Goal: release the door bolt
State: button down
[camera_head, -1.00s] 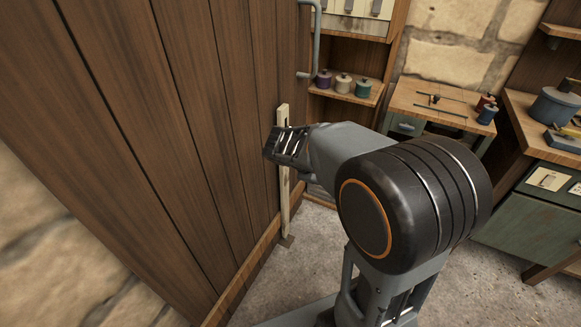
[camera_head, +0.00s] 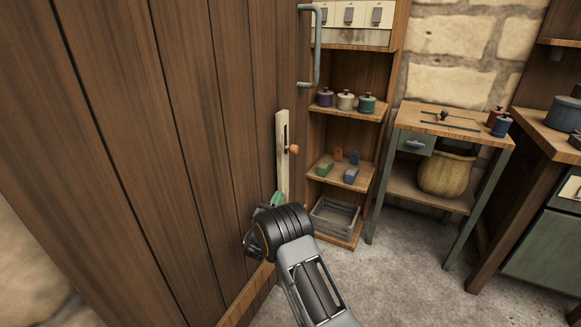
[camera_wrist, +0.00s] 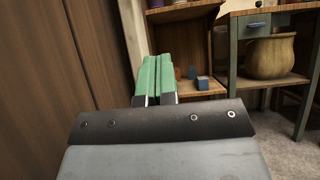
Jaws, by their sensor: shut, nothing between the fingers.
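The door bolt is a pale upright plate with a dark slot (camera_head: 283,165) on the brown plank door (camera_head: 190,130), near its right edge. An orange-brown knob (camera_head: 293,149) sticks out from the slot, about halfway up. My gripper (camera_head: 277,198) is below the knob, in front of the plate's lower part, which it hides. In the wrist view its green fingers (camera_wrist: 156,76) are together with nothing between them. The pale plate (camera_wrist: 132,35) shows there just left of the fingers; the knob is not seen in that view.
A grey door handle (camera_head: 316,50) stands above the bolt. A wooden shelf with jars (camera_head: 345,101), small blocks (camera_head: 350,175) and a crate (camera_head: 334,216) is close behind on the right. A small table (camera_head: 460,135) with a basket (camera_head: 447,175) stands farther right. The floor (camera_head: 400,275) between is clear.

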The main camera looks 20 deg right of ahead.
aim_at(292, 149)
jog(key=shift+d, duration=0.1)
jog(key=s+a+r+b+x, duration=0.1)
jog(key=r+b+x, duration=0.1)
jog(key=x, duration=1)
jog(key=shift+w+d+r+b, duration=0.2)
jog(key=shift+w+r+b, duration=0.05)
jog(key=shift+r+b, duration=0.15)
notch_tip(292, 149, up, 7)
jog(key=p, duration=0.3)
